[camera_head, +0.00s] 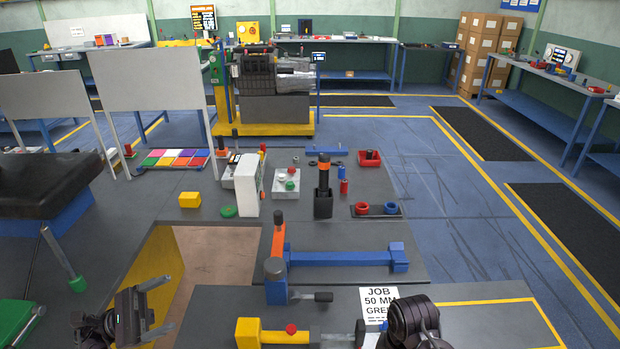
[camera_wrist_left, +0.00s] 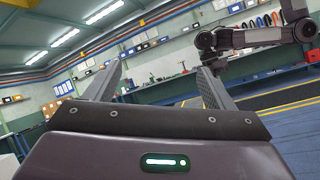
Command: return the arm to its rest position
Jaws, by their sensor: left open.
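My left gripper (camera_head: 143,308) is at the lower left in the head view, over the near left end of the rectangular floor opening with the yellow edge. Its two fingers stand apart with nothing between them. In the left wrist view the fingers (camera_wrist_left: 160,92) are spread, and only the far wall and shelves show between them. Part of my other arm (camera_head: 412,318) shows at the bottom right of the head view, and its links also show at the upper right of the left wrist view (camera_wrist_left: 240,38). The right gripper's fingers are not visible.
A blue bar fixture (camera_head: 345,257) and a yellow block tool (camera_head: 272,331) lie at the near middle. A "JOB 50 MM GREEN" card (camera_head: 379,301) lies beside them. A black padded bench (camera_head: 40,182) is at the left. A black holder with an orange-topped tool (camera_head: 323,200) stands farther back.

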